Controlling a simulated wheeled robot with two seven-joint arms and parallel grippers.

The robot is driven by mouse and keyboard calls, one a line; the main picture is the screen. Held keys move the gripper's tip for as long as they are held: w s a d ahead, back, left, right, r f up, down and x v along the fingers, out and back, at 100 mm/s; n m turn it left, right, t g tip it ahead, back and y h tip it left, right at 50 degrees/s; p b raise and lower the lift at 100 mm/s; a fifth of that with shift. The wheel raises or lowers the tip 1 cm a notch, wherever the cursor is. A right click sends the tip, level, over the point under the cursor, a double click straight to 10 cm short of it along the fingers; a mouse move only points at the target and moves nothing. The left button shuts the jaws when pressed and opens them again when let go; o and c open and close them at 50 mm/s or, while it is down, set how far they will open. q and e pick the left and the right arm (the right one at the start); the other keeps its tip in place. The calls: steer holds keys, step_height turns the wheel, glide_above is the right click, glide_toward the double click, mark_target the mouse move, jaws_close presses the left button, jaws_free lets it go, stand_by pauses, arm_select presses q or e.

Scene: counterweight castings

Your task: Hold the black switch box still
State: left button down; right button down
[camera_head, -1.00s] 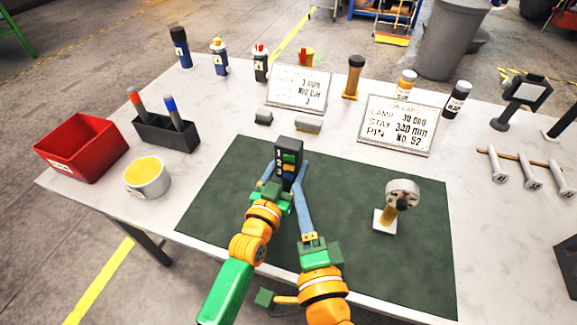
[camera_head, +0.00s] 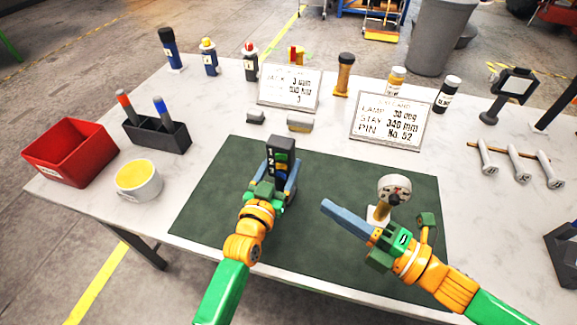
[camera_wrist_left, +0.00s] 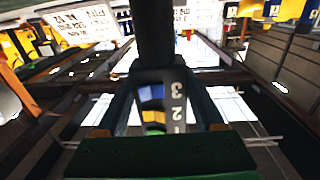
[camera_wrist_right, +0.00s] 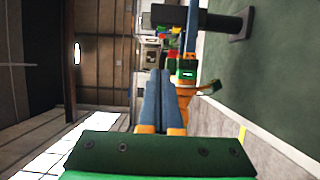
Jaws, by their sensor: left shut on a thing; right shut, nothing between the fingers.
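The black switch box (camera_head: 281,158), with the numbers 1, 2, 3 and coloured switches on its face, stands on the dark green mat (camera_head: 225,205). My left gripper (camera_head: 276,188) is shut on its lower part; the left wrist view shows the box (camera_wrist_left: 158,95) between the two fingers. My right gripper (camera_head: 328,206) is shut and empty, over the mat to the right of the box and apart from it. Its blue fingers (camera_wrist_right: 165,95) lie together in the right wrist view.
A round gauge on a stand (camera_head: 394,188) is close behind my right gripper. Two sign cards (camera_head: 392,125) and several bottles stand farther back. A red bin (camera_head: 70,150), a pen holder (camera_head: 158,137) and a yellow-topped cup (camera_head: 138,180) are at the left.

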mark_target(281, 157)
steer(key=shift+f, duration=0.1)
steer(key=w+d+x, duration=0.1)
steer(key=w+x, duration=0.1)
steer(key=x, duration=1.1)
steer(key=shift+d+f, duration=0.15)
steer(key=shift+d, duration=0.25)
